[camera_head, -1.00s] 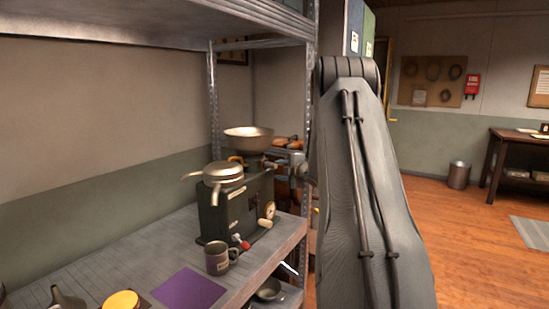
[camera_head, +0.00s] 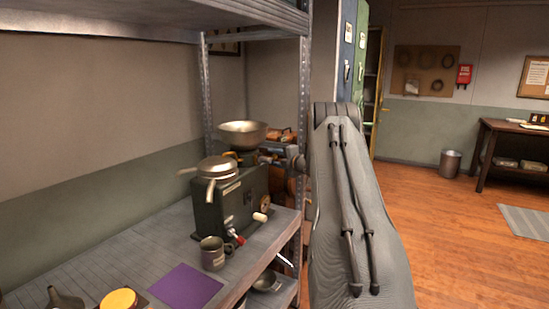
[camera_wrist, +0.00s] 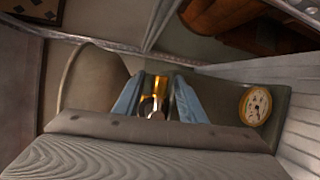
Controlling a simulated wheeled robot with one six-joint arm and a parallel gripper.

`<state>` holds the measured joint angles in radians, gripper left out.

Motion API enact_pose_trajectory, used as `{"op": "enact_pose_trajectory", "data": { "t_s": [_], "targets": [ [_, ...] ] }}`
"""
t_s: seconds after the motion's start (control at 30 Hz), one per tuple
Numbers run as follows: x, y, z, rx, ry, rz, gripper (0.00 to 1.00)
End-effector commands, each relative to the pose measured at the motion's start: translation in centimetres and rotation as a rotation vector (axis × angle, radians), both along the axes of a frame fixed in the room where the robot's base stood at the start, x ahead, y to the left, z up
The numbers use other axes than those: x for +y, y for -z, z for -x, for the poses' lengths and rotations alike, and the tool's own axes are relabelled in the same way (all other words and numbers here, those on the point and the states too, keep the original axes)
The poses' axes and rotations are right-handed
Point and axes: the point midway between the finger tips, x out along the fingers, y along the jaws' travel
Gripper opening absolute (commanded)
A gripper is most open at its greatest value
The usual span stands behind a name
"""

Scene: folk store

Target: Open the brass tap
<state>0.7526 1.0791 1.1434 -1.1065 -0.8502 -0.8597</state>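In the wrist view, a shiny brass piece (camera_wrist: 157,86), seemingly the brass tap, shows between the two blue fingers of my gripper (camera_wrist: 156,98). The fingers are apart, one on each side of it; I cannot tell whether they touch it. In the head view, a small brass-yellow part (camera_head: 231,156) shows behind the lidded pan on the dark green machine (camera_head: 238,203). I cannot tell whether it is the same piece. In the head view my arm reaches behind the machine, and my fingertips are not clear there.
The machine stands on a metal shelf (camera_head: 130,262) near a metal post (camera_head: 304,110). A metal bowl (camera_head: 246,133) is behind it. A mug (camera_head: 213,254), a red-ended spout (camera_head: 236,237) and a purple mat (camera_head: 186,287) are in front. A round gauge (camera_wrist: 256,106) shows right of my fingers.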

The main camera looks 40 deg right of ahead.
Motion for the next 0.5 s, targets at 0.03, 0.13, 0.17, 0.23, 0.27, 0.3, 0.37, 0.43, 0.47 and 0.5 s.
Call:
{"op": "enact_pose_trajectory", "data": {
  "t_s": [0.03, 0.13, 0.17, 0.23, 0.27, 0.3, 0.37, 0.43, 0.47, 0.5],
  "targets": [
    [-0.02, -0.04, -0.10, 0.000, 0.000, 0.000, 0.37],
    [-0.02, -0.02, -0.14, 0.000, 0.001, 0.000, 0.37],
    [-0.02, -0.01, -0.13, 0.000, 0.001, 0.000, 0.37],
    [-0.01, -0.01, -0.13, 0.000, 0.001, 0.000, 0.37],
    [-0.01, 0.00, -0.13, 0.000, 0.001, 0.000, 0.35],
    [-0.01, 0.00, -0.13, 0.000, 0.001, -0.001, 0.29],
    [-0.01, 0.00, -0.12, 0.000, 0.001, -0.001, 0.19],
    [0.00, 0.00, -0.12, 0.000, 0.001, -0.001, 0.07],
    [-0.01, -0.01, -0.11, 0.000, 0.001, -0.001, 0.02],
    [-0.01, -0.01, -0.11, 0.000, 0.001, -0.001, 0.00]
  ]
}}
